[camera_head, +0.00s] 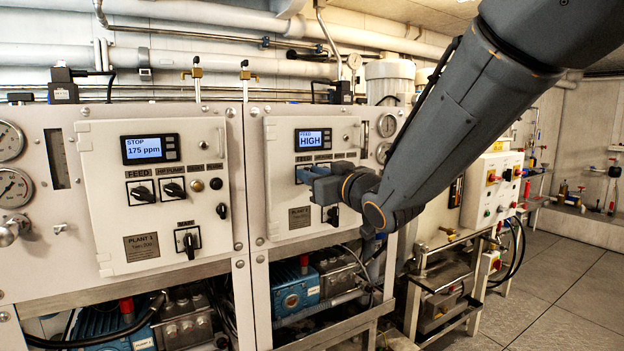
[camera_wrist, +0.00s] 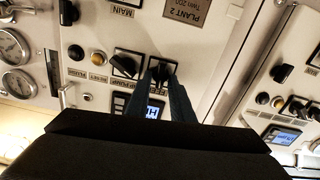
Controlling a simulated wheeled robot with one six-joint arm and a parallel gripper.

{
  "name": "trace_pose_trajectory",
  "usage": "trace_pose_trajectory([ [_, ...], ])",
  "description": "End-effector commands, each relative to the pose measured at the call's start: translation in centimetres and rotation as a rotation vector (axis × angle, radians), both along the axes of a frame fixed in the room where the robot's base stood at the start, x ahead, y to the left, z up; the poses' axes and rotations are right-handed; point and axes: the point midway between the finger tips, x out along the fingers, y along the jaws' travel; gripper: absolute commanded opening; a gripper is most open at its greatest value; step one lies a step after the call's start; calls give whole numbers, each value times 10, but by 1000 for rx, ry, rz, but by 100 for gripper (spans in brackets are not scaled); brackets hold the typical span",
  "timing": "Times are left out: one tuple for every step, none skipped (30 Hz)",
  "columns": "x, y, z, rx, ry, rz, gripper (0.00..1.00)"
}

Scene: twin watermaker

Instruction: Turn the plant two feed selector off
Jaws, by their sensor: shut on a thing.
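The plant two panel (camera_head: 275,185) is the right white cabinet door in the head view, with a lit display (camera_head: 313,139) reading FEED HIGH. My gripper (camera_head: 304,174) reaches the panel from the right, just below the display, and covers the feed selector there. In the wrist view, the picture is turned upside down. There the fingers of my gripper (camera_wrist: 163,82) are shut on the black feed selector knob (camera_wrist: 162,71), one finger on each side. The knob's exact angle is hard to read between the fingers. The PLANT 2 plate (camera_wrist: 187,10) shows above it.
A similar black selector (camera_wrist: 125,65) sits close beside the feed selector in the wrist view. The plant one panel (camera_head: 110,215) stands to the left in the head view, its display reading STOP 175 ppm. A white control box (camera_head: 492,190) stands to the right. Open floor (camera_head: 560,300) lies at right.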

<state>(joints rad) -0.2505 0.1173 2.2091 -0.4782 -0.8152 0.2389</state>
Motion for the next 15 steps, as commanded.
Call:
trace_pose_trajectory([
  [0, 1, -2, -24, -18, 1, 0],
  [0, 1, -2, -42, -31, 1, 0],
  [0, 1, -2, -67, -49, 1, 0],
  [0, 1, -3, -86, -62, 1, 0],
  [0, 2, -3, -109, -77, 1, 0],
  [0, 2, -3, -139, -97, 1, 0],
  [0, 2, -3, -162, -112, 2, 0],
  [0, 2, -3, -185, -128, 2, 0],
  [-1, 2, -4, -217, -149, 2, 0],
  [-1, 3, -4, -241, -165, 2, 0],
  [-1, 3, -4, -265, -181, 2, 0],
  [-1, 3, -4, -296, -203, 2, 0],
  [-1, 3, -4, -320, -219, 2, 0],
  [-1, 3, -4, -344, -235, 1, 0],
  [-1, 3, -4, -375, -256, 1, 0],
])
